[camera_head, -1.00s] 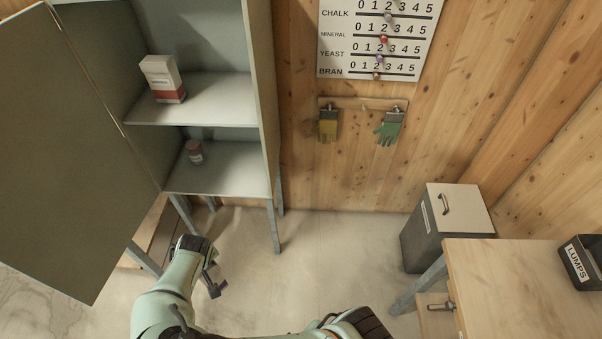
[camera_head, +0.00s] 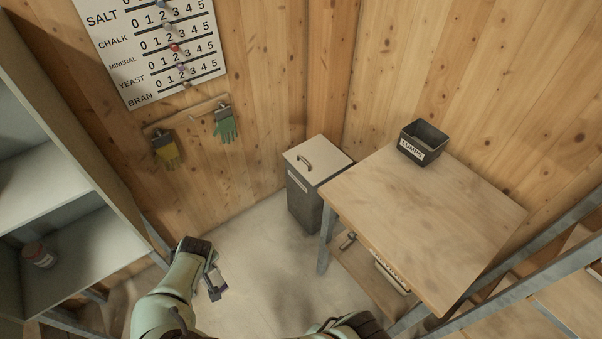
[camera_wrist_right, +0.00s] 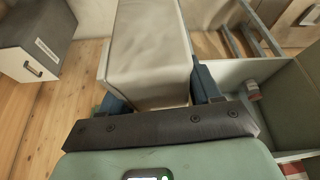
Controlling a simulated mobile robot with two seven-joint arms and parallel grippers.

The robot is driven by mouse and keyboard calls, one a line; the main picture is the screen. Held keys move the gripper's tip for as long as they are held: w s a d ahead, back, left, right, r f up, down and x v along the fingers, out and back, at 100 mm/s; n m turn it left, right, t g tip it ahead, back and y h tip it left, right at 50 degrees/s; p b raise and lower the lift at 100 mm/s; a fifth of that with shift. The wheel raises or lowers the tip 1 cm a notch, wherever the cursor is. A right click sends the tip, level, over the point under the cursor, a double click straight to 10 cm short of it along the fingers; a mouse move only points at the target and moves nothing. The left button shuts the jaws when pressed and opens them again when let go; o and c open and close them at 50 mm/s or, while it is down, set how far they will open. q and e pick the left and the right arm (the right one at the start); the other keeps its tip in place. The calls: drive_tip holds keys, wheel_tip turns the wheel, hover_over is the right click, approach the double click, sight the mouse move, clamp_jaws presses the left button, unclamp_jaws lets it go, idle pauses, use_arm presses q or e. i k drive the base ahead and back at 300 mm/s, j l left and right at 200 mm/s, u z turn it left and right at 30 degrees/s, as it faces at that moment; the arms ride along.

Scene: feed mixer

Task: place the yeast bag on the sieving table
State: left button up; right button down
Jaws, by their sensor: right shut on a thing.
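The sieving table (camera_head: 430,225) is a pale wooden table right of centre in the head view. Its top is mostly bare, with a black LUMPS bin (camera_head: 423,143) at its far corner. A pale beige bag (camera_wrist_right: 148,48), with no readable label showing, is between the fingers of my right gripper (camera_wrist_right: 160,88) in the right wrist view. That gripper is shut on it, and it is outside the head view. The bag is away from the table top. My left gripper (camera_head: 214,283) hangs above the floor at lower left in the head view; its jaw opening is unclear.
A grey lidded bin (camera_head: 308,190) stands left of the table. A cabinet (camera_head: 75,250) with a small jar (camera_head: 38,255) is at the left. Metal rails (camera_head: 530,240) run along the table's right side. Floor is clear between cabinet and bin.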

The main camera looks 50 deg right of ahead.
sight(414, 198)
drive_tip(key=z, duration=1.45)
